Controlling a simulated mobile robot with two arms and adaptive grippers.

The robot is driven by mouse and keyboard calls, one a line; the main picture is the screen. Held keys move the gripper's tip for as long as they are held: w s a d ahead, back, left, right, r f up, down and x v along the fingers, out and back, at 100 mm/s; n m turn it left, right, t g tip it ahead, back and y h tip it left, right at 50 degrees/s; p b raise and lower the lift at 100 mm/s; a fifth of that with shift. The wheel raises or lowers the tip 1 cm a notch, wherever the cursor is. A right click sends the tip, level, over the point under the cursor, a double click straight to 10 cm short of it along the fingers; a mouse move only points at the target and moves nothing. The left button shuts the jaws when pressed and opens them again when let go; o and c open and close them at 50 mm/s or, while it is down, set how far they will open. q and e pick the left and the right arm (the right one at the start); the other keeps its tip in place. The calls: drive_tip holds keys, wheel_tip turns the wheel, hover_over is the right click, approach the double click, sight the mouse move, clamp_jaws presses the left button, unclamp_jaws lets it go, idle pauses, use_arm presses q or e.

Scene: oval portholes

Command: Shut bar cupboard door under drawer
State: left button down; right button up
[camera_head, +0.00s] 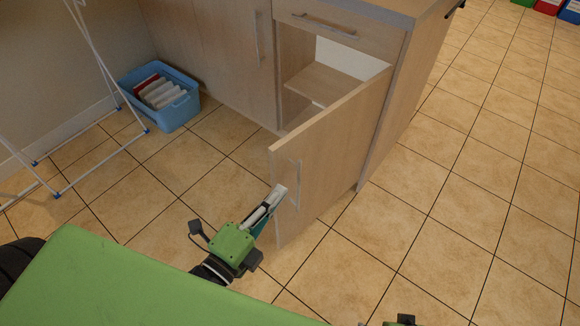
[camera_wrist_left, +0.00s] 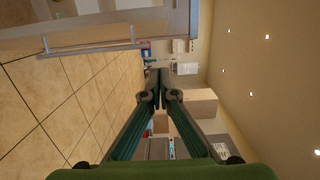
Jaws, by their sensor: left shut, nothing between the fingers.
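The wooden bar cupboard door (camera_head: 330,150) stands wide open under the drawer (camera_head: 345,30), showing the shelf (camera_head: 325,82) inside. Its bar handle (camera_head: 295,183) is on the outer face near the free edge. My left gripper (camera_head: 279,190) is shut and empty, its tips beside the door's free edge near the handle; I cannot tell whether they touch. In the left wrist view the shut fingers (camera_wrist_left: 165,76) point past a panel with a bar handle (camera_wrist_left: 90,48) at upper left. Only a small green and black part, probably of my right gripper, shows at the head view's bottom edge.
A closed cupboard door with a handle (camera_head: 257,38) is left of the opening. A blue basket (camera_head: 172,116) and a white drying rack (camera_head: 92,172) stand at the left.

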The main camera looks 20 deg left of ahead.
sight(287, 155)
use_arm(q)
drive_tip(key=shift+w+a+b, duration=0.2)
drive_tip(key=shift+w+b, duration=0.05)
drive_tip(key=shift+w, duration=1.7)
drive_tip(key=shift+w+a+b, duration=0.15)
drive_tip(key=shift+w+b, duration=0.05)
drive_tip(key=shift+w, duration=1.7)
drive_tip(key=shift+w+a+b, duration=0.2)
drive_tip(key=shift+w+b, duration=0.05)
drive_tip(key=shift+w, duration=1.7)
use_arm(e)
drive_tip(key=shift+w+r, duration=0.25)
drive_tip(key=shift+r, duration=1.05)
drive_tip(key=shift+w+r, duration=0.2)
drive_tip(key=shift+r, duration=1.05)
use_arm(q)
drive_tip(key=shift+a, duration=0.15)
